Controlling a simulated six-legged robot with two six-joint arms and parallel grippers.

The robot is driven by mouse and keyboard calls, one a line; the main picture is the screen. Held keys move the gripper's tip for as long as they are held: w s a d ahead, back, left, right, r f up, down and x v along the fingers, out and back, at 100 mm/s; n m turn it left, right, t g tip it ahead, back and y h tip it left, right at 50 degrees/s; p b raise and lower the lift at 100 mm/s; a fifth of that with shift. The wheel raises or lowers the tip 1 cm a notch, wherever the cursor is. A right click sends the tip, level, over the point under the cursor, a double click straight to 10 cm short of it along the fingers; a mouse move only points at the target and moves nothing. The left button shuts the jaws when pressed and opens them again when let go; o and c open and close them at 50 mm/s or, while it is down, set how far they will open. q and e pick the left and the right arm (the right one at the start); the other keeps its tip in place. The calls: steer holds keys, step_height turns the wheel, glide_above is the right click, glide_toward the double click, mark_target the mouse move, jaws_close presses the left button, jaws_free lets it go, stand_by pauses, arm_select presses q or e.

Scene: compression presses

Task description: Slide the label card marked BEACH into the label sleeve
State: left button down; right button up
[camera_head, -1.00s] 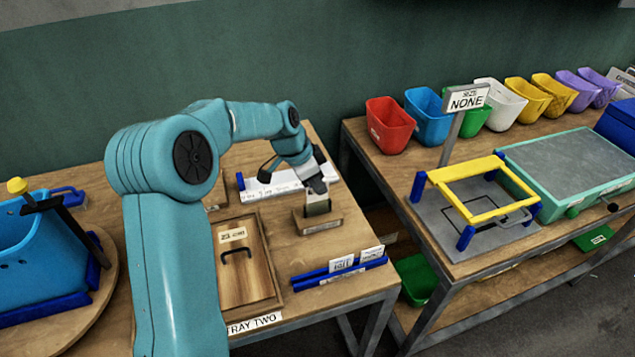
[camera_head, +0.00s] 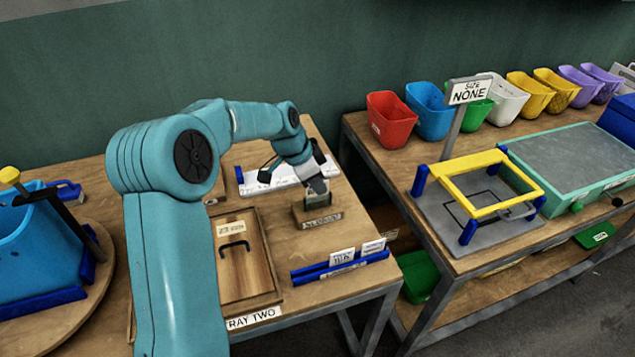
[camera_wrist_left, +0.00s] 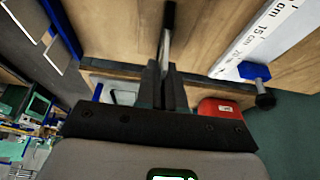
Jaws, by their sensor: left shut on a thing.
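My left gripper (camera_head: 318,187) is shut on a thin label card, low over the small block-like label sleeve (camera_head: 322,221) on the wooden table. The sleeve has a lettered strip on its front, too small to read. The card is mostly hidden by the gripper in the head view. In the left wrist view the fingers (camera_wrist_left: 166,75) are closed, with the thin card (camera_wrist_left: 165,47) edge-on between them. Its marking does not show. I cannot tell how deep the card sits in the sleeve. My right gripper is not in view.
A blue rack (camera_head: 340,268) with white cards stands at the table's front right edge. A wooden tray lid (camera_head: 245,270) with a handle lies left of the sleeve. A white ruler plate (camera_head: 275,179) lies behind. A second table with a yellow frame (camera_head: 487,184) is to the right.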

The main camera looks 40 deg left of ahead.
arm_select(q)
steer(key=shift+f+b, duration=0.35)
steer(key=shift+f, duration=0.15)
steer(key=c, duration=1.2)
jaws_free()
steer(key=v, duration=1.6)
steer(key=shift+s+a+r, duration=0.1)
